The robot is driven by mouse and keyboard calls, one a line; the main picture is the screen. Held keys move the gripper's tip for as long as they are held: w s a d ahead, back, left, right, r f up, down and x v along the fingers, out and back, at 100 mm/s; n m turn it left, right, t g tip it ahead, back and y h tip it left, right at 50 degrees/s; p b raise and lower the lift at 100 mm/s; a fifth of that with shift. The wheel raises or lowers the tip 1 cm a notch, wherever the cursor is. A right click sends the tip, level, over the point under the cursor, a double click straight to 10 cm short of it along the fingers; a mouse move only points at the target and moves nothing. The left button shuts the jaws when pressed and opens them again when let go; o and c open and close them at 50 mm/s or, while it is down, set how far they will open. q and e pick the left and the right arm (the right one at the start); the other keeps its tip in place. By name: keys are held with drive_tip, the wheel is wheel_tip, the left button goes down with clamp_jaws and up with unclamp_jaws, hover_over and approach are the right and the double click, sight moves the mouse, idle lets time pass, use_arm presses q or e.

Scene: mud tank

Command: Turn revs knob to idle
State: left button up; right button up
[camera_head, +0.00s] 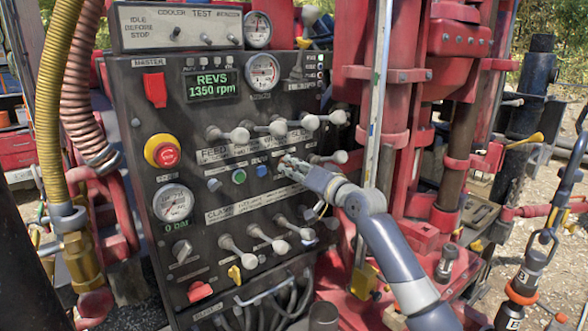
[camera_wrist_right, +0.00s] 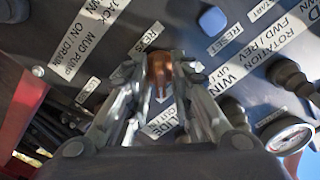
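The dark control panel (camera_head: 150,108) fills the middle of the head view. Its green display (camera_head: 213,85) reads REVS 1350 rpm. In the right wrist view the revs knob (camera_wrist_right: 160,72), orange-brown, sits beside a label reading REVS (camera_wrist_right: 151,38). My right gripper (camera_head: 287,163) is at the panel, just right of the round green and blue buttons. In the wrist view its fingertips (camera_wrist_right: 160,75) are on both sides of the knob and look closed on it. The knob is mostly hidden behind the gripper in the head view. My left gripper is not in view.
Grey-knobbed levers stand out above (camera_head: 310,122) and below (camera_head: 282,246) my right gripper. A red stop button (camera_head: 167,155) is at the panel's left. Red rig machinery (camera_head: 405,150) stands right of the panel, and hoses (camera_head: 58,110) hang on the left.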

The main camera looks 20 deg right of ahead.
clamp_jaws()
drive_tip(key=shift+n+b, duration=0.4)
drive_tip(key=shift+b, duration=0.1)
drive_tip(key=n+b, duration=0.3)
drive_tip(key=n, duration=0.2)
drive_tip(key=shift+n, duration=1.1)
